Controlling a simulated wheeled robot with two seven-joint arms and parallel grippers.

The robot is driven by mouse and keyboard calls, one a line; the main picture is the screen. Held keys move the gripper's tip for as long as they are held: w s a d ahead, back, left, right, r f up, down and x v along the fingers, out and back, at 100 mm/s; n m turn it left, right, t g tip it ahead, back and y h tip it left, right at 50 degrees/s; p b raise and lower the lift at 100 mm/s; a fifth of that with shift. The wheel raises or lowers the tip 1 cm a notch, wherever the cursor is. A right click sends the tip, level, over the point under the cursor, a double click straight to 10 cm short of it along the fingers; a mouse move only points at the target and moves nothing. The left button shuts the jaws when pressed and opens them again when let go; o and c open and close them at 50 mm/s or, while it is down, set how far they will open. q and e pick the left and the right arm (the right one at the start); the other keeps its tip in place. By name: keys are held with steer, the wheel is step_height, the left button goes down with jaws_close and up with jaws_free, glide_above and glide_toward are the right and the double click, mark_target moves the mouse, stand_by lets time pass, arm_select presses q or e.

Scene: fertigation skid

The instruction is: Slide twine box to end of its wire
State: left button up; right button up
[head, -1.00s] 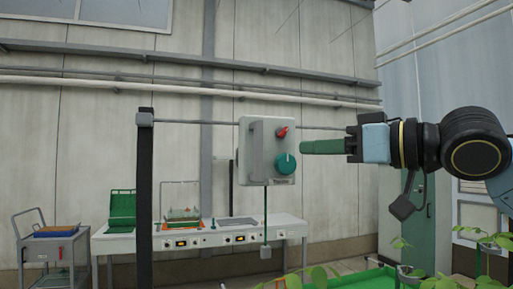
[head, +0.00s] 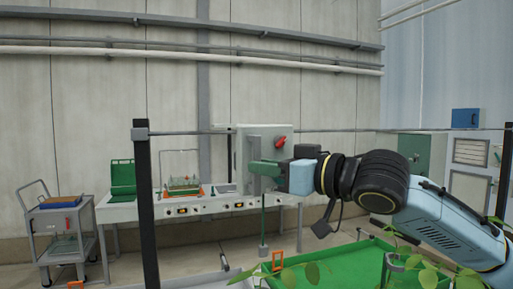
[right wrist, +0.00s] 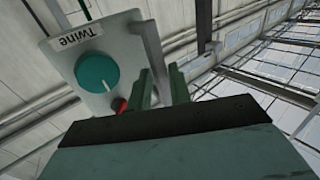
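The twine box (head: 284,157) is a pale grey box hanging on a thin horizontal wire (head: 345,131). It has a red knob and an upright grey bar handle (head: 254,146) on its front. In the right wrist view the box (right wrist: 112,48) shows its "Twine" label, teal dial and handle (right wrist: 148,45). My right gripper (head: 262,169) is at the handle's lower part and hides the dial in the head view. In the right wrist view its green fingers (right wrist: 159,88) stand apart, with the handle between them; whether they press on it is unclear. My left gripper is out of view.
A dark post (head: 146,210) with a grey bracket holds the wire's left end. A white bench (head: 120,211) and a grey cart (head: 62,245) stand behind at left. A green tray (head: 345,265) with leafy plants lies below my right arm.

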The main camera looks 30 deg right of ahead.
steer(key=shift+p+x, duration=0.65)
steer(key=shift+x, duration=0.65)
jaws_close()
